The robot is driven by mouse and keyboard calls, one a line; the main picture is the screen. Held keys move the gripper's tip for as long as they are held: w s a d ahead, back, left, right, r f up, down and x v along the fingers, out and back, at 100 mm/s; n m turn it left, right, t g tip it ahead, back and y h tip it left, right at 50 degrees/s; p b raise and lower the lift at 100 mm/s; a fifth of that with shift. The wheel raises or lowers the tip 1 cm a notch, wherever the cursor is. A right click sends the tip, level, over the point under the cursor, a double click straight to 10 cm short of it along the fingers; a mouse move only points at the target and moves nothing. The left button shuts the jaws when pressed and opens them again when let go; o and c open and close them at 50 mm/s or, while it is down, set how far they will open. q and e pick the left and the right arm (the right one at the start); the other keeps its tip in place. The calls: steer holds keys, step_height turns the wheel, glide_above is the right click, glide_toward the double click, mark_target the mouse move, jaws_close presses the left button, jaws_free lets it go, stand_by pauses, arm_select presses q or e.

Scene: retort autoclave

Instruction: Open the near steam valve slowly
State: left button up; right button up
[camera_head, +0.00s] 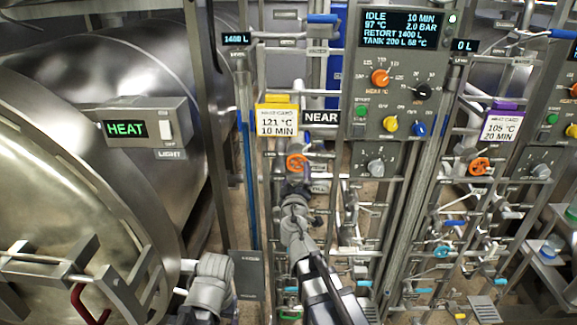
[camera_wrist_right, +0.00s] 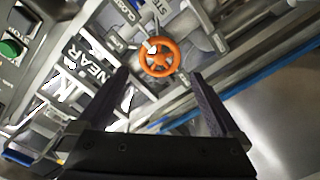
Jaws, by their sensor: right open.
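The near steam valve is an orange handwheel (camera_head: 297,162) just under the NEAR label (camera_head: 321,118), on the pipework left of the control panel. In the right wrist view the orange handwheel (camera_wrist_right: 159,57) has spokes and a small pale mark on its upper left rim. My right gripper (camera_wrist_right: 161,82) is open, with its two dark fingers pointing at the wheel and nothing visible between them. The wheel appears beyond the fingertips; contact cannot be told. In the head view my right gripper (camera_head: 297,184) is just below the wheel and partly hidden by its own wrist. My left gripper is not visible.
The control panel (camera_head: 396,70) reads IDLE, 97 °C, 2.0 BAR. A yellow-topped card (camera_head: 276,119) reads 121 °C, 10 MIN. Another orange handwheel (camera_head: 479,166) is at right, under a purple-topped card (camera_head: 503,125). The steel retort (camera_head: 60,190) fills the left. Pipes crowd the area around my right arm.

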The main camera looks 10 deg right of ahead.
mark_target(296, 164)
steer(key=x, duration=0.7)
steer(key=shift+w+d, duration=0.15)
steer(key=shift+w, duration=0.25)
steer(key=shift+c, duration=0.2)
steer(key=c, duration=1.1)
